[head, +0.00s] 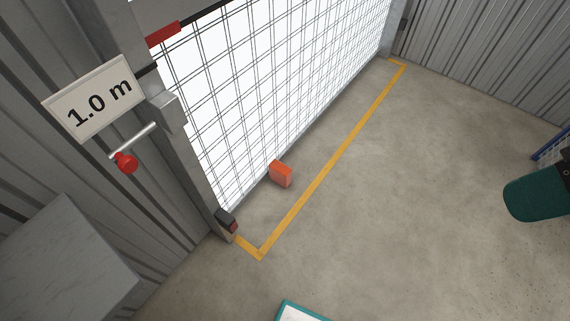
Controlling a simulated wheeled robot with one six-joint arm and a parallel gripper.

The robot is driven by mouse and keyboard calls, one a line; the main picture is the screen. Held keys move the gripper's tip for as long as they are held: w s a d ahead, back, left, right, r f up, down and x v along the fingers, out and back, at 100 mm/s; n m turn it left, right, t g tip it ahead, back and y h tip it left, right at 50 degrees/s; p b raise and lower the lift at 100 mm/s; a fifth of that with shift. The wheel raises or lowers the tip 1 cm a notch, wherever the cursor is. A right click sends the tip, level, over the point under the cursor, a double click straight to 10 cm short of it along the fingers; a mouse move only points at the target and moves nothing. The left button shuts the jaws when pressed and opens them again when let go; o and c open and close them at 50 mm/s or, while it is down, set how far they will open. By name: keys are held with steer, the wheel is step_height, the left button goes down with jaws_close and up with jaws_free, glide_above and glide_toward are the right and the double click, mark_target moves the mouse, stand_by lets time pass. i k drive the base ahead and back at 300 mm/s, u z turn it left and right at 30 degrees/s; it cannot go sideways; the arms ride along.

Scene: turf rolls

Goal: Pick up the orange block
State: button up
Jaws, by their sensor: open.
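The orange block (281,174) sits on the concrete floor, a little left of centre in the head view. It stands close to the foot of the wire mesh gate, in the strip between the mesh and the yellow floor line. It appears slightly turned and nothing covers it. My gripper is not in view, so its place relative to the block does not show.
The mesh gate (290,85) runs behind the block, with a yellow line (335,155) before it. A dark green rounded object (532,197) is at right. Open floor lies between.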

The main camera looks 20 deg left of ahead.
mark_target(279, 172)
steer(key=i, duration=1.9)
steer(key=u, duration=3.05)
